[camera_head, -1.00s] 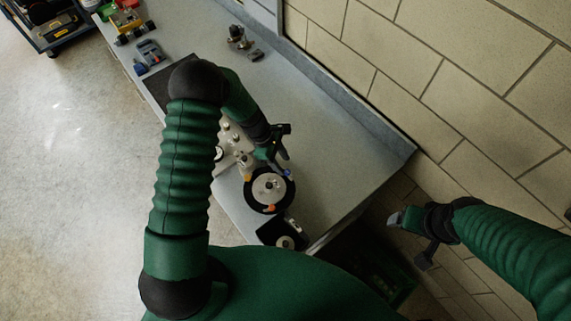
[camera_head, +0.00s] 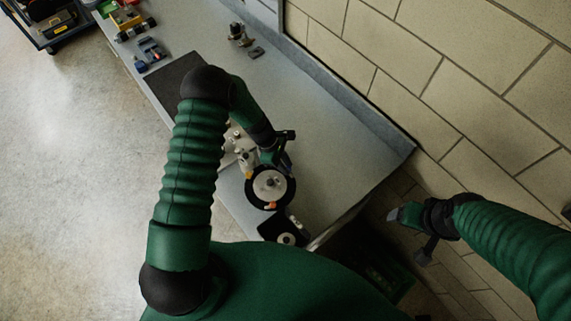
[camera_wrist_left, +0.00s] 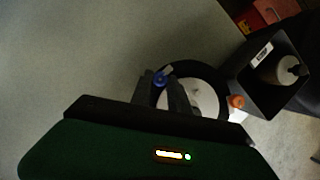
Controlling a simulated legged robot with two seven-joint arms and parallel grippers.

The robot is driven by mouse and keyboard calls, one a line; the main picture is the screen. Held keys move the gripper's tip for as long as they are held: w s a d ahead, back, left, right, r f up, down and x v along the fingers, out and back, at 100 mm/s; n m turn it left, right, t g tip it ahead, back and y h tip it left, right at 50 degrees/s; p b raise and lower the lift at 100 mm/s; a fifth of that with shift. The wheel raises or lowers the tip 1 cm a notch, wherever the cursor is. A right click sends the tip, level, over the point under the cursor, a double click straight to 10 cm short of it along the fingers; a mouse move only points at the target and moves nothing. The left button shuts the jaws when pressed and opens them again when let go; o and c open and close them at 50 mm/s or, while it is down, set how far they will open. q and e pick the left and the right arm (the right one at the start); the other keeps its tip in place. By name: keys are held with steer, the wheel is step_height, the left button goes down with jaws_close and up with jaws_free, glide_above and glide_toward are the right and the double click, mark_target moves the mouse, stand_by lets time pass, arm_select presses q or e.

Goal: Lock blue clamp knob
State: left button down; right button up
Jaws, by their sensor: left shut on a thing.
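The blue clamp knob (camera_wrist_left: 160,79) sits at the rim of a round black-edged disc with a pale centre (camera_wrist_left: 203,99) in the left wrist view. My left gripper (camera_wrist_left: 162,88) has its dark fingers on both sides of the blue knob and is shut on it. In the head view my left gripper (camera_head: 284,164) is at the disc's far edge, and it hides most of the blue knob there. The disc (camera_head: 288,188) lies near the bench's front end. An orange knob (camera_wrist_left: 236,101) is on another part of its rim. My right gripper (camera_head: 409,238) is open and empty, off the bench's right side.
A black box (camera_wrist_left: 270,75) holding a white round part stands beside the disc. Metal fittings (camera_head: 236,147) stand left of the disc. A dark mat (camera_head: 179,78) and several tools lie farther up the bench. A brick wall (camera_head: 460,80) borders the right; the bench's middle is clear.

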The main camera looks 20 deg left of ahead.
arm_select(q)
steer(key=shift+w, duration=0.15)
steer(key=shift+w+m+g+b, duration=0.1)
steer(key=shift+m+g+b, duration=0.2)
steer(key=shift+m+b, duration=0.55)
steer(key=m+g+b, duration=0.1)
steer(key=m+b, duration=0.2)
steer(key=shift+w+f, duration=0.1)
steer(key=shift+w, duration=0.1)
steer(key=m+g+b, duration=0.1)
steer(key=m+b, duration=0.1)
steer(key=m+y+b, duration=0.1)
steer(key=m, duration=0.2)
steer(key=shift+w+d+m+g+y+b, duration=0.2)
steer(key=shift+m+g+y+b, duration=0.1)
steer(key=shift+m+g+b, duration=0.1)
steer(key=m+y+b, duration=0.1)
steer(key=m, duration=0.2)
steer(key=shift+d+g+b, duration=0.1)
steer(key=shift+g+b, duration=0.25)
steer(key=shift+g, duration=0.05)
steer(key=shift+w+d+r+m+y+b, duration=0.15)
steer(key=shift+m+y+b, duration=0.2)
steer(key=shift+m, duration=0.75)
steer(key=shift+s+r+m+y+b, duration=0.15)
steer(key=shift+m+y, duration=0.3)
steer(key=shift+m, duration=0.6)
